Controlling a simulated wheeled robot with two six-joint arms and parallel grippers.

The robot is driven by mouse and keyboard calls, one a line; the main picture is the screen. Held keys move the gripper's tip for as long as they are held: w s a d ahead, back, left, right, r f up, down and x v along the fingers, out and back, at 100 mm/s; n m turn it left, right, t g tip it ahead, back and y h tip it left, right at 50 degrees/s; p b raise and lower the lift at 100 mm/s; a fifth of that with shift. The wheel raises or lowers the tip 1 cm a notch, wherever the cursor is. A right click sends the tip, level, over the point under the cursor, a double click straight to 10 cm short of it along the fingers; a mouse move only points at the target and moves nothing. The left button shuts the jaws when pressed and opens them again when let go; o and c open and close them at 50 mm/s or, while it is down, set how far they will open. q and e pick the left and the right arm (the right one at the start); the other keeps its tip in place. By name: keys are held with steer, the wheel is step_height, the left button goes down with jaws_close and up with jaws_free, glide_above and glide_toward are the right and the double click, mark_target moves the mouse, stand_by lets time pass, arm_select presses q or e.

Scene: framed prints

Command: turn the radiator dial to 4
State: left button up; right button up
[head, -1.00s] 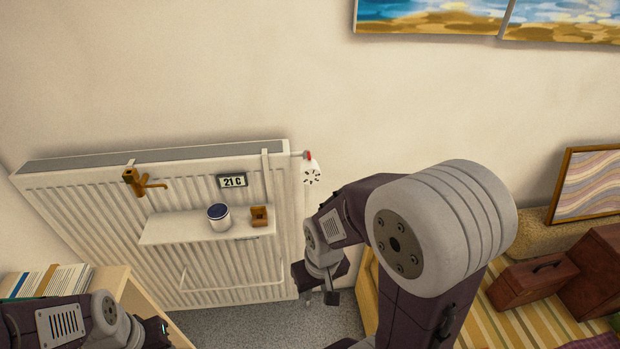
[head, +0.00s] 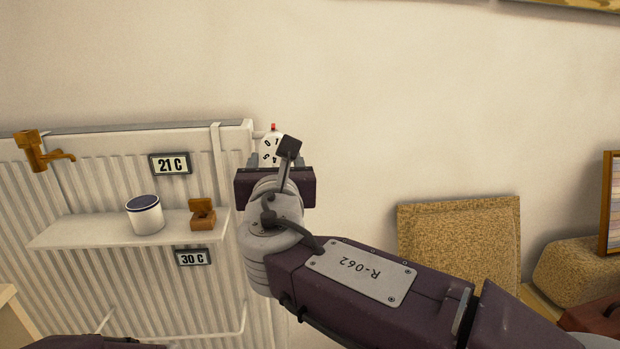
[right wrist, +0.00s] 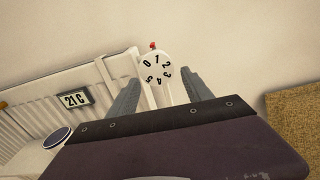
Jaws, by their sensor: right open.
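The radiator dial (head: 271,149) is a white knob with black numerals at the radiator's upper right corner. A red mark sits just above it, closest to the 1. It also shows in the right wrist view (right wrist: 157,68), with 4 near its lower edge. My right gripper (head: 274,158) is open in front of the dial, also in the right wrist view (right wrist: 160,77). The fingers lie to either side of the dial, and no contact is visible. Part of the dial is hidden by my wrist in the head view. My left gripper is out of view.
Labels read 21 C (head: 170,163) and 30 C (head: 192,257). A cork-like board (head: 460,240) leans at right.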

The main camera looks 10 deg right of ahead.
mark_target(274, 145)
steer(key=shift+a+r, duration=0.15)
steer(key=shift+r, duration=0.2)
steer(key=w, duration=0.9)
steer(key=shift+f, duration=0.1)
steer(key=c, duration=1)
